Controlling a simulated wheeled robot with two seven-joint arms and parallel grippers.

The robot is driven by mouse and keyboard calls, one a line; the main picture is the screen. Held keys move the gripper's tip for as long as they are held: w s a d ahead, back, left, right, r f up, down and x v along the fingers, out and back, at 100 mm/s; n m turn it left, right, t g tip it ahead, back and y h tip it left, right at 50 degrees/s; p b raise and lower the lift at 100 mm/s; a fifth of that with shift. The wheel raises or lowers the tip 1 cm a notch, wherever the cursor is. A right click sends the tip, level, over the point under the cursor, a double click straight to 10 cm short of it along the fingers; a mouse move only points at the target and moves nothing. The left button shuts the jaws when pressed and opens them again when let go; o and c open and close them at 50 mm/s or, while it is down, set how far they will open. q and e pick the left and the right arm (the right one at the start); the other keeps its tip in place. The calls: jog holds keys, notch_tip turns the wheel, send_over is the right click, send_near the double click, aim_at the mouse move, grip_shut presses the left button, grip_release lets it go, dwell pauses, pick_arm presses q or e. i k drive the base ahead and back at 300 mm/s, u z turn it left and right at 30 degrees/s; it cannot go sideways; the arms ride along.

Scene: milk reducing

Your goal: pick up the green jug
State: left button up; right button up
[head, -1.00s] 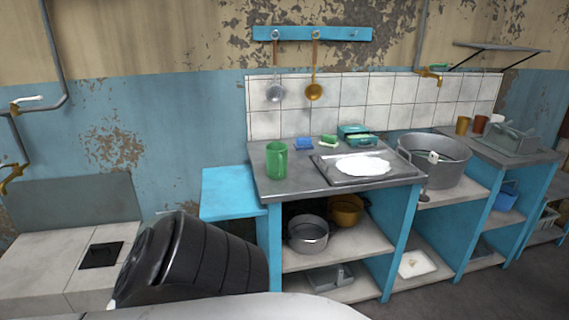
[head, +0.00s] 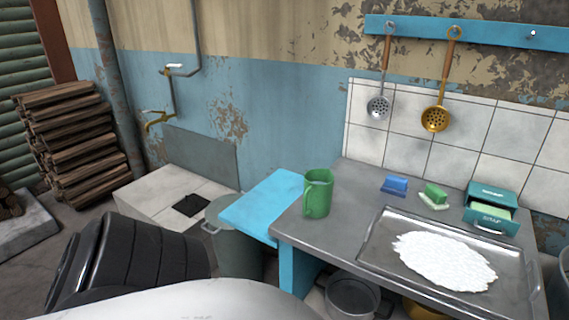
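The green jug (head: 318,195) stands upright on the left end of the grey counter (head: 340,235), close to its left edge. Its handle faces the front left, and it looks open at the top. Nothing touches it. Neither of my grippers shows in the head view.
A metal tray with white powder (head: 380,257) lies right of the jug. A blue block (head: 395,185), a green block (head: 435,193) and a teal box (head: 492,205) sit behind it. A lower blue shelf (head: 262,205) adjoins the counter's left side.

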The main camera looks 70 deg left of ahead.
aim_at(314, 198)
jog(key=u, duration=1.1)
jog(key=i, duration=0.95)
jog(key=u, duration=1.2)
